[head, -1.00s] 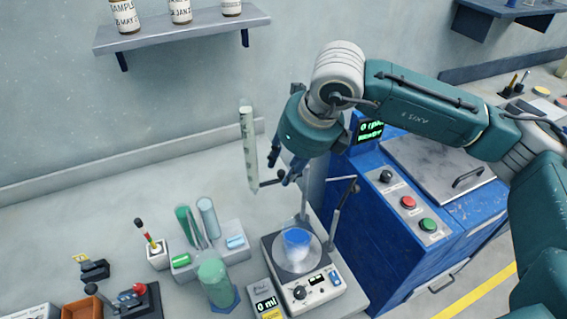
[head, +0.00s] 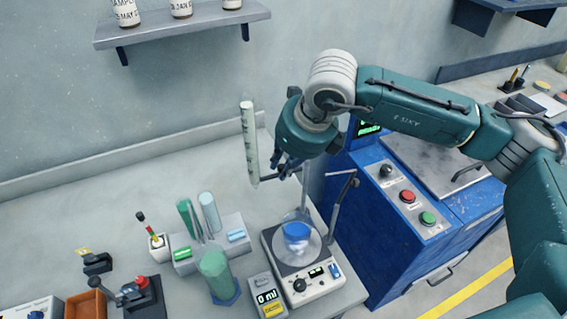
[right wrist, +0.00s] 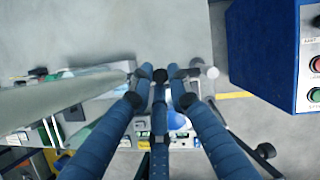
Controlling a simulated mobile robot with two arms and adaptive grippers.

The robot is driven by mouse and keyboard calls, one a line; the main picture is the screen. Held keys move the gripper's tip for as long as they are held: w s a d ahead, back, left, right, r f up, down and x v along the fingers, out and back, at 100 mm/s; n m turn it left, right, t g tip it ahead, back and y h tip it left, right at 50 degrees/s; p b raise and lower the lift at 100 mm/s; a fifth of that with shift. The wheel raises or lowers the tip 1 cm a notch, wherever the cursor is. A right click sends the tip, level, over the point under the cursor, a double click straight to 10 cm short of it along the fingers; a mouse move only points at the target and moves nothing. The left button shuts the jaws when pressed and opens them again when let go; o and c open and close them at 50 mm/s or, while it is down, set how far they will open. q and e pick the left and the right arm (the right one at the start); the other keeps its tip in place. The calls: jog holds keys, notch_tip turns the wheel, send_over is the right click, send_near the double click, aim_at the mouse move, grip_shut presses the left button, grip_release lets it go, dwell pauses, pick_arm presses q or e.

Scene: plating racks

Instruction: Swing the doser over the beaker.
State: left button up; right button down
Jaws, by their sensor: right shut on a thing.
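The doser (head: 249,145) is a tall, pale graduated tube at the back of the bench. It hangs from a thin arm on an upright rod, left of and behind the beaker. The beaker (head: 297,231), clear with blue contents, stands on the stirrer (head: 322,283). My right gripper (head: 284,172) is just right of the doser's tube and shut on its dark arm or handle. In the right wrist view the fingers (right wrist: 161,82) close around a small dark knob, and the doser's tube (right wrist: 70,95) fills the left side, close up. My left gripper is not in view.
Left of the stirrer stand a rack (head: 238,246) with tubes and a green cylinder (head: 213,268). A small display (head: 268,297) reads 0 ml. A thin post with an angled arm (head: 341,200) rises right of the beaker. A blue cabinet (head: 375,230) flanks the bench.

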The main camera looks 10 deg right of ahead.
jog(key=shift+w+d+b, duration=0.1)
jog(key=shift+b, duration=0.4)
jog(key=shift+s+d+r+n+g+y+b, duration=0.1)
jog(key=shift+s+d+n+g+y+b, duration=0.4)
jog(key=shift+n+b, duration=1.25)
jog(key=shift+s+d+r+n+g+y+b, duration=0.25)
jog(key=shift+s+d+n+g+b, duration=0.5)
jog(key=shift+n+b, duration=1)
jog(key=shift+s+d+n+g+y+b, duration=0.6)
jog(key=shift+n+b, duration=0.65)
jog(key=shift+n, duration=0.95)
jog(key=shift+d, duration=0.1)
jog(key=c, duration=1.7)
grip_release()
jog(key=shift+s, duration=0.1)
jog(key=shift+d+f, duration=0.1)
jog(key=v, duration=1.2)
jog(key=shift+s, duration=0.1)
